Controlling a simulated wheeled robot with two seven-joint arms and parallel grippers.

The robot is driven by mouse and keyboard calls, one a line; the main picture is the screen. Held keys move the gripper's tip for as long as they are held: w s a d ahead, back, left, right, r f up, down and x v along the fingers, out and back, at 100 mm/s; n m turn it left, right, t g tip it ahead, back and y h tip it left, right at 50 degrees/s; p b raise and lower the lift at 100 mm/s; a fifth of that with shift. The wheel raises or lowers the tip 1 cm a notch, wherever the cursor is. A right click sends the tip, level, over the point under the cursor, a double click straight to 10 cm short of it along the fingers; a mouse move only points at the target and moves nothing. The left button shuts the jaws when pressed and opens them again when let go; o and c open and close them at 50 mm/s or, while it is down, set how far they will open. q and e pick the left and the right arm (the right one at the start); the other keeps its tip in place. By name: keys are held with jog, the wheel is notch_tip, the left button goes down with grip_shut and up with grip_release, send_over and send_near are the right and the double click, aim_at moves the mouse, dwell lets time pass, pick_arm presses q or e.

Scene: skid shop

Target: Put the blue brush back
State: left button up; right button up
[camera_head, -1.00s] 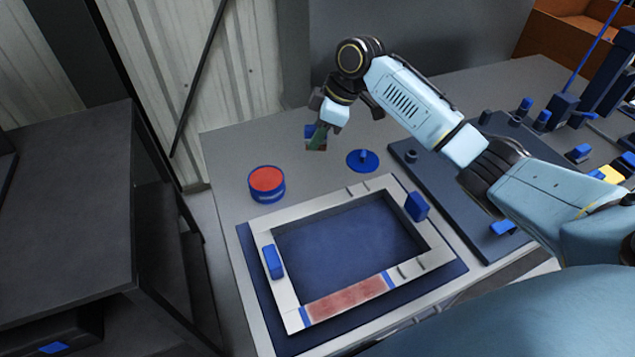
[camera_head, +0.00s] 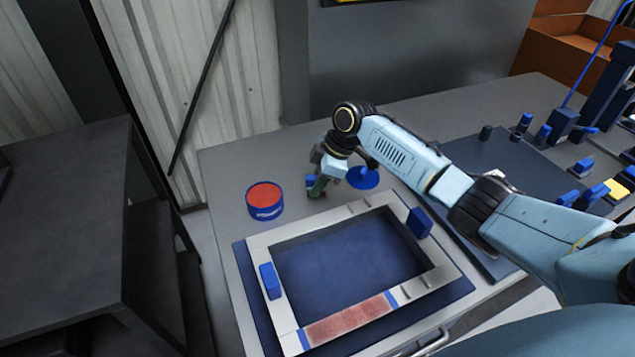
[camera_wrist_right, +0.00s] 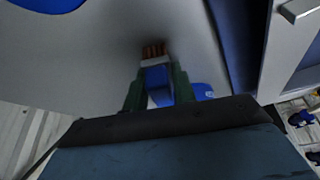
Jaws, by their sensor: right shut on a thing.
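My right gripper (camera_head: 317,190) is shut on the blue brush, low over the bench between the round tin and the blue disc. In the right wrist view the blue brush (camera_wrist_right: 156,76) sits between the green fingers, with a pale band and brown bristles extending beyond them. In the head view only a small blue part of the brush (camera_head: 310,181) shows; the gripper hides most of it. I cannot tell whether the brush touches the bench. My left gripper is not in view.
A blue tin with a red top (camera_head: 265,201) stands left of the gripper. A blue disc with a knob (camera_head: 363,177) is to its right. A pale frame with blue clips (camera_head: 284,305) lies in front. Bare bench (camera_head: 235,165) lies behind the tin.

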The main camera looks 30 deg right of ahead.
jog(key=shift+f, duration=0.1)
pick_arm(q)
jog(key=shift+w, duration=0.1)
pick_arm(e)
jog(key=o, duration=0.9)
jog(key=shift+d+r, duration=0.1)
jog(key=shift+r, duration=0.4)
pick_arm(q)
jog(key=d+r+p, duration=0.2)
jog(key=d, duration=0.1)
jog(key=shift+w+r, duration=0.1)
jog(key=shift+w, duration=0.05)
pick_arm(e)
jog(key=v, duration=1.1)
jog(key=shift+r, duration=0.2)
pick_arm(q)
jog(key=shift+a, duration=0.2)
